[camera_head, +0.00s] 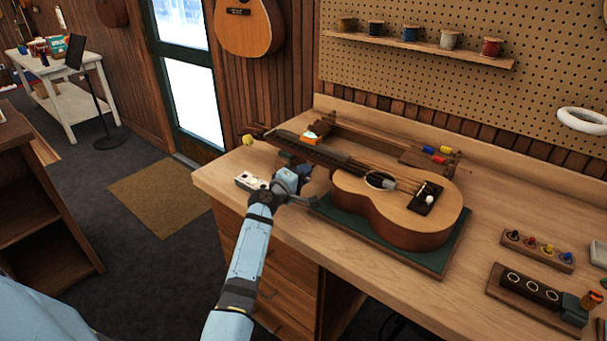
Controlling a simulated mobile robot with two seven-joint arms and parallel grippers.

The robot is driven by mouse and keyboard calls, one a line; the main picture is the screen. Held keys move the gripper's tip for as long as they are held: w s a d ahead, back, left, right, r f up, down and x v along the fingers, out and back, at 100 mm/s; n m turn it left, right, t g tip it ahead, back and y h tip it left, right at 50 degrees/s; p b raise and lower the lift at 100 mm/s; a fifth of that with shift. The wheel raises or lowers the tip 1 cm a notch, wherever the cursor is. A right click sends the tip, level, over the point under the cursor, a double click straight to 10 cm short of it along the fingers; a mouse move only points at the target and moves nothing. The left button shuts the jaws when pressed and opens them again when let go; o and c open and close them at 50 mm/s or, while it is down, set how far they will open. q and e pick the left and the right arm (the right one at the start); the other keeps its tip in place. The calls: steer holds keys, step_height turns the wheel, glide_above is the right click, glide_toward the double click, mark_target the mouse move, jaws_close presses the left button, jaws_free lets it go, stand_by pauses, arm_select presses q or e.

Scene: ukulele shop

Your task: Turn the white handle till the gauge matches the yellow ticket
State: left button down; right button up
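A small wooden ukulele (395,212) lies on a dark green mat (450,257) on the workbench, its neck pointing to the back left. A yellow knob (247,140) shows at the head's far left end. I cannot pick out a white handle for sure, nor a yellow ticket. My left gripper (304,186) is at the bench's front edge, just in front of the neck; its fingers are too small to read. My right gripper is out of view.
A small white box (250,181) lies left of my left gripper. A spool shelf (420,46) and a white ring (582,121) are on the pegboard.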

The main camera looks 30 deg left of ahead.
arm_select(q)
steer(key=shift+f+m+b, duration=0.25)
steer(key=shift+m+b, duration=0.55)
steer(key=shift+b, duration=0.15)
steer(key=shift+m+b, duration=0.3)
steer(key=shift+m, duration=0.2)
steer(key=shift+r+m, duration=0.2)
steer(key=shift+m, duration=0.5)
